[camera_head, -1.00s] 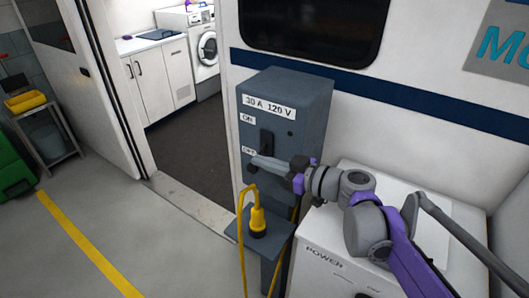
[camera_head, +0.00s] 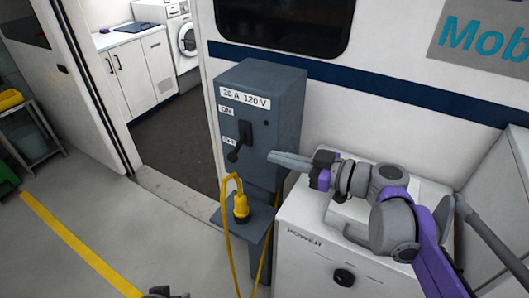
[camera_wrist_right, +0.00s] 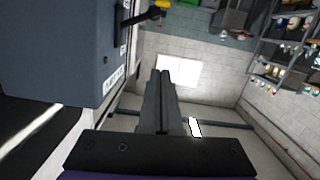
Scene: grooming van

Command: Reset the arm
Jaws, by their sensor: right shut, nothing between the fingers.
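My right gripper (camera_head: 272,156) is shut and empty, to the right of the grey power box (camera_head: 285,115) in the head view. Its fingers point left, clear of the black switch lever (camera_head: 237,148) on the box's front. The lever slants down towards the lower label, below the ON label. In the right wrist view, my shut fingers (camera_wrist_right: 161,75) lie side by side with nothing between them, and the power box (camera_wrist_right: 50,50) is at the upper left. A small dark part at the bottom edge of the head view may be my left gripper; I cannot tell.
A yellow plug (camera_head: 240,207) with a yellow cable stands on the shelf below the box. A white cabinet (camera_head: 305,265) marked POWER is under my right arm. The van doorway opens at the left. The grey floor (camera_head: 60,270) at lower left is clear.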

